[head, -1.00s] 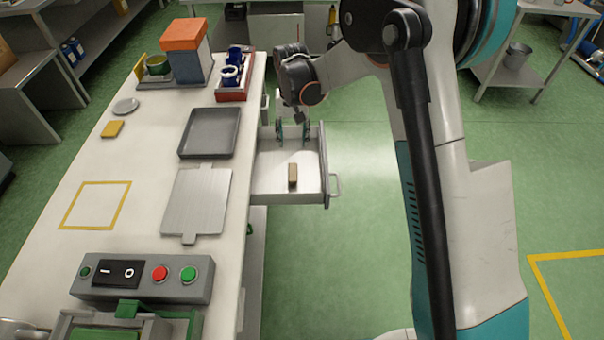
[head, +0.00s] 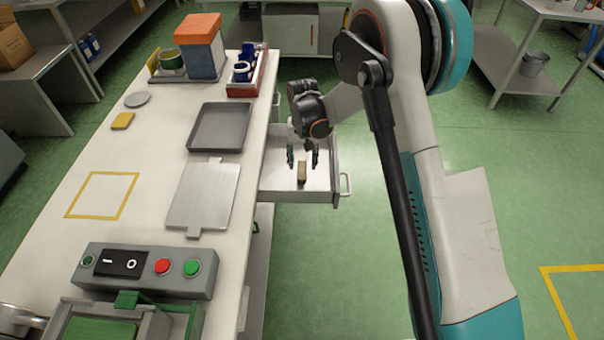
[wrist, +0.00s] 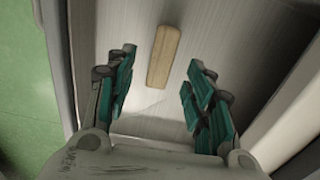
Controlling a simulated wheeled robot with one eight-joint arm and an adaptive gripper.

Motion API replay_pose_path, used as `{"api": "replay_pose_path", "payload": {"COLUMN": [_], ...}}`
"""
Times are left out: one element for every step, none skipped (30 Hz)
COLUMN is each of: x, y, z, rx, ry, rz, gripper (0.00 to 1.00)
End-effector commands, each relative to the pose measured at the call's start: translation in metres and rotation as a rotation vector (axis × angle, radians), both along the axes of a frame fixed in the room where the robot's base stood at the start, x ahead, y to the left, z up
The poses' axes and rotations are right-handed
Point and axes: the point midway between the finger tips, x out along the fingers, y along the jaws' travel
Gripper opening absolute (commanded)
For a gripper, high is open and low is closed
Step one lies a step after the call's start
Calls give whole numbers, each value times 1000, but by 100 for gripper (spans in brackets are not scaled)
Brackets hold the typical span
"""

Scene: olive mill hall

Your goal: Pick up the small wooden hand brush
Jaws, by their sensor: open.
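The small wooden hand brush (head: 302,172) lies in the open drawer (head: 285,196) at the side of the long white table. In the wrist view the brush (wrist: 163,57) is a tan wooden block, slightly tilted, on the drawer's pale floor (wrist: 215,45). It lies ahead of my gripper and roughly between the lines of its two fingers. My gripper (head: 302,158) is over the drawer with its fingers pointing down. In the wrist view my gripper (wrist: 160,92) is open, with its green-padded fingers wide apart and nothing between them. The brush's underside is hidden.
The white table (head: 150,160) holds a dark tray (head: 219,128), a metal plate (head: 203,195) and a control box (head: 148,270) with buttons. The drawer's walls stand around the brush. Green floor (head: 370,260) to the right of the drawer is clear.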

Motion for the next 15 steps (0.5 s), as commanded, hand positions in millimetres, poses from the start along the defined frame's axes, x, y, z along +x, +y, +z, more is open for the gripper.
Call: {"api": "replay_pose_path", "payload": {"x": [0, -1, -1, -1, -1, -1, -1, -1, -1, -1, -1, -1, -1, -1, -1], "y": [1, 2, 3, 3, 2, 2, 2, 2, 2, 2, 2, 2, 2, 2, 2], "z": [-11, -16, -22, -27, -30, -34, -37, -38, -39, -39, -38, -38, -38, -38, -38], "rx": [0, 0, 0, 0, 0, 0, 0, 0, 0, 0, 0, 0, 0, 0, 0], "ry": [0, 0, 0, 0, 0, 1, 1, 1, 1, 1, 1, 1, 1, 1, 1], "rz": [1, 1, 1, 0, 0, 0, 0, 0, 0, 0, 0, 0, 0, 0, 0], "gripper": [48, 48, 48, 48, 48, 48, 48, 48, 48, 48, 48, 48, 48, 48, 48]}}
